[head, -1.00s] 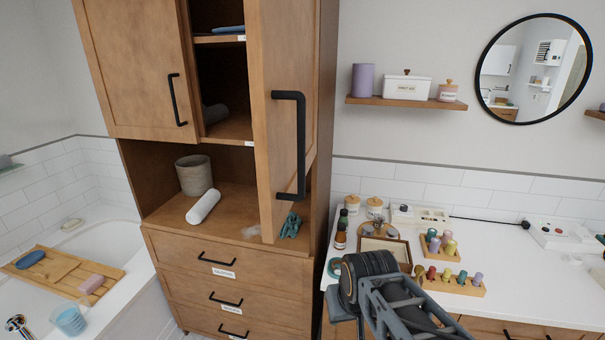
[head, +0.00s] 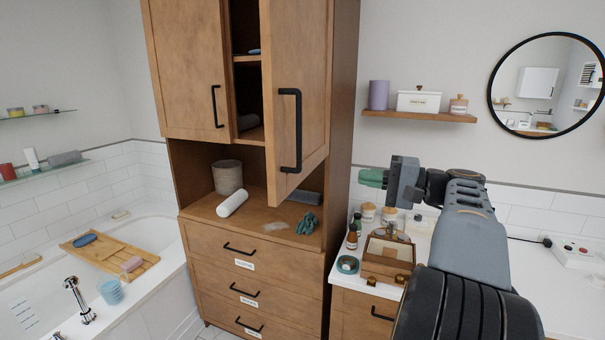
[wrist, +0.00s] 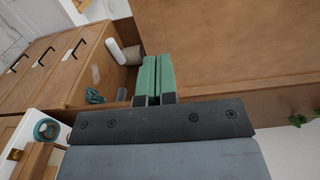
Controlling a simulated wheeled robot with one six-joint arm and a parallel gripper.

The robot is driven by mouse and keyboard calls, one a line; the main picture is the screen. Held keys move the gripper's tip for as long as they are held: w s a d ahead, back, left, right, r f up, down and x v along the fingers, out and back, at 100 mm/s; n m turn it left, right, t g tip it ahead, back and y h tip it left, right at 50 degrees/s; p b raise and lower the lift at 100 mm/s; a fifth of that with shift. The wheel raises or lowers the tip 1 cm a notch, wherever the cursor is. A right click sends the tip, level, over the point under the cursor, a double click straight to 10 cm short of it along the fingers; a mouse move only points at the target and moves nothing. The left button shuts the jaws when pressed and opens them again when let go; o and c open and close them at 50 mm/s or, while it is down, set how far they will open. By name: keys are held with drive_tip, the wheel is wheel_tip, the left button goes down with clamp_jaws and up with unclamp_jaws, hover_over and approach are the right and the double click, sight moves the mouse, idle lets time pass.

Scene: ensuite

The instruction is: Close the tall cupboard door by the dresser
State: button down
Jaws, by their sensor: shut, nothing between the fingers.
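The tall wooden cupboard (head: 345,120) stands beside the white-topped dresser. Its right door (head: 312,80) stands open toward me, with a long black handle (head: 291,130) on its front. Its left door (head: 183,70) looks shut. My gripper (head: 371,178) has green fingertips, is shut and empty, and is right of the open door, apart from it, above the dresser top. In the wrist view the shut fingertips (wrist: 153,80) point toward the cupboard, with a broad wooden panel (wrist: 230,40) beyond and to the right.
The open niche holds a grey pot (head: 228,177), a white roll (head: 232,204) and a teal cloth (head: 307,223). A wooden box (head: 388,257) and bottles crowd the dresser top (head: 455,240). A wall shelf (head: 420,116) is above. The bathtub (head: 150,240) is at left.

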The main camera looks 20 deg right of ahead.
sight(305, 171)
drive_tip(key=p+x, duration=0.3)
drive_tip(key=x, duration=1.1)
drive_tip(key=shift+s+a+f, duration=0.1)
drive_tip(key=shift+a, duration=0.1)
